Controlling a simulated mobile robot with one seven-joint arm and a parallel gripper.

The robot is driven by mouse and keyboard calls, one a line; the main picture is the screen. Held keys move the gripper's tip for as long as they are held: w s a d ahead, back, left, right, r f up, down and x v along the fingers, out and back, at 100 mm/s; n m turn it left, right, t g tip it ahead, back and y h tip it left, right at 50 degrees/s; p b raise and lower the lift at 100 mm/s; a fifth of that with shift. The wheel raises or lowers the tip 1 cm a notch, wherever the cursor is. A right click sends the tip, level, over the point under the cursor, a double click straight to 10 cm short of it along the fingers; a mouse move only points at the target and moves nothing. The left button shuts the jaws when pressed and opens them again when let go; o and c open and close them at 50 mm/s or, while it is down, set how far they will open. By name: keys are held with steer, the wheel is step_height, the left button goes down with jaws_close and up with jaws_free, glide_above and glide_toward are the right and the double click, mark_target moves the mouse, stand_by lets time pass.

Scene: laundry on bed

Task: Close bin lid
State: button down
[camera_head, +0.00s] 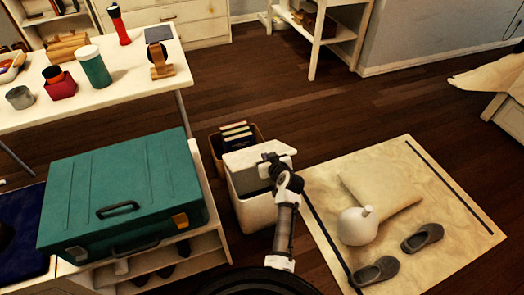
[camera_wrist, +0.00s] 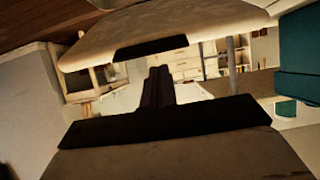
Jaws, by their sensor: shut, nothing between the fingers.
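The white bin (camera_head: 257,212) stands on the floor just right of the low shelf unit. Its pale lid (camera_head: 245,158) is raised at a tilt, with a dark gap between lid and bin body. My gripper (camera_head: 268,160) is at the lid's right side in the head view; the arm partly hides the bin. In the wrist view my gripper's dark fingers (camera_wrist: 159,86) are together and empty. A pale panel, probably the lid (camera_wrist: 165,32), spans the top of that view, apart from the fingertips as far as I can tell.
A brown box with books (camera_head: 236,134) stands behind the bin. A teal case (camera_head: 125,190) sits on the shelf unit (camera_head: 205,245) to the left. A rug (camera_head: 400,160) with a cushion, white vase and slippers lies right. Open floor (camera_head: 330,120) is behind.

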steer(key=shift+s+d+f+b, duration=0.2)
steer(key=shift+s+f+b, duration=0.45)
steer(key=shift+f, duration=0.25)
steer(key=shift+s+d+f+b, duration=0.2)
steer(key=shift+s+f+b, duration=0.3)
steer(key=shift+s+f, duration=0.3)
steer(key=shift+w+f, duration=0.1)
